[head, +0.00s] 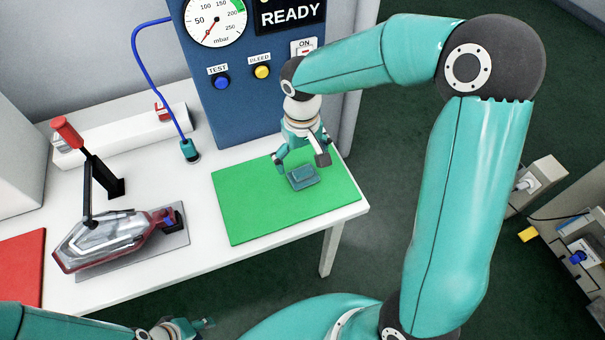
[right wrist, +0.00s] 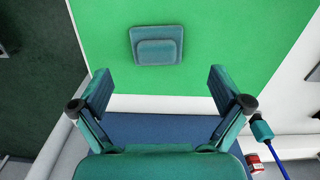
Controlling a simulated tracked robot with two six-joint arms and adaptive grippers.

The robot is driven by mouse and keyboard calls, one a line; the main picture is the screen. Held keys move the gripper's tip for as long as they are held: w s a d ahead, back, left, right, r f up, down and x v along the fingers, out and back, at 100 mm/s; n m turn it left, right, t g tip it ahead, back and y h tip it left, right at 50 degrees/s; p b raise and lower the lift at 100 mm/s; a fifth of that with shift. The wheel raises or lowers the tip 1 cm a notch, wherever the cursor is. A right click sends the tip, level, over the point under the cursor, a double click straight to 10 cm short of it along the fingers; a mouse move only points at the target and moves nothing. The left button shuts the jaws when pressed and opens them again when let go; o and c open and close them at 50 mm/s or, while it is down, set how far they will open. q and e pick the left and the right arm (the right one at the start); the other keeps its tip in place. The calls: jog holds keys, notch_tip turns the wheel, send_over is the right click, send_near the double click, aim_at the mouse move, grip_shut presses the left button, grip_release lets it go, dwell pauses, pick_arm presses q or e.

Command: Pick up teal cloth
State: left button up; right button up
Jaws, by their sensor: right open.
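The teal cloth (head: 302,177) lies folded as a small pad on the green mat (head: 245,215) in the head view. In the right wrist view the cloth (right wrist: 157,45) lies flat on the green mat (right wrist: 230,40), ahead of the fingertips. My right gripper (head: 302,158) is above the mat by the cloth, pointing down. Its two fingers (right wrist: 158,82) are spread apart with nothing between them. My left gripper (head: 190,326) is at the bottom edge of the head view, below the table's front edge, and its fingers are too small and partly cut off to judge.
A tail lamp (head: 105,238) sits in a fixture with a red-handled clamp (head: 68,135) on the left. A blue test panel (head: 235,100) with a gauge stands behind the mat. A blue hose (head: 140,75) ends in a connector (head: 190,150). A red mat (head: 20,268) is at the far left.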

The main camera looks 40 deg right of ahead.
aim_at(302, 169)
jog(key=shift+w+d+f+p, duration=0.15)
jog(key=shift+f+p, duration=0.05)
jog(key=shift+f, duration=1.35)
jog(key=shift+w+d+f+p, duration=0.1)
jog(key=shift+f+p, duration=0.05)
jog(key=shift+f, duration=1.35)
jog(key=c, duration=1)
